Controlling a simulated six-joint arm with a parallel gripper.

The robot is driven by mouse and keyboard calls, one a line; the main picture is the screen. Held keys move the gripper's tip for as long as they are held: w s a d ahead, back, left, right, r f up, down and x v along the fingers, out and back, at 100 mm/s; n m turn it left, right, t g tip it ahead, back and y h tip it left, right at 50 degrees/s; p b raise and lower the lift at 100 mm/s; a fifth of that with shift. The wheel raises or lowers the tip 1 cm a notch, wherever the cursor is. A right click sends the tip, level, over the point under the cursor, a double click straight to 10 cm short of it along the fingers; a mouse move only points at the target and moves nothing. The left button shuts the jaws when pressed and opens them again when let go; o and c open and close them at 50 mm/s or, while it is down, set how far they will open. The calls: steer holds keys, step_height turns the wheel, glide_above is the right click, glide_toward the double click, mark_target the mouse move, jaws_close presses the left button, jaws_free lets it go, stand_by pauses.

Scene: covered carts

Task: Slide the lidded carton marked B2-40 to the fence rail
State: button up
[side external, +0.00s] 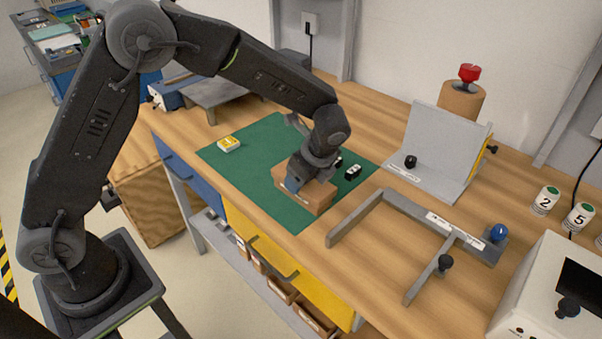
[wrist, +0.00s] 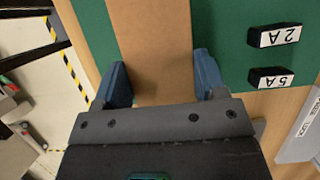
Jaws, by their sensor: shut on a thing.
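A brown carton (side external: 316,198) sits on the green mat (side external: 240,172), near the mat's front right edge. My gripper (side external: 294,186) is over it from above. In the wrist view the carton (wrist: 152,45) runs between the two blue fingers of my gripper (wrist: 158,84), which are shut on it. I cannot read a B2-40 mark on it. A grey rail frame (side external: 385,199) with a white label lies on the wood to the right of the carton, apart from it. Its label is too small to read.
Two small black blocks, marked 2A (wrist: 275,36) and 5A (wrist: 270,77), lie beside the carton. A yellow block (side external: 229,145) is on the mat's far left. A grey angle plate (side external: 440,150) stands behind the frame. Bare wood lies between mat and frame.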

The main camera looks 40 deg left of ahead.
mark_target(322, 190)
steer(key=shift+d, duration=2.75)
steer(key=o, duration=1)
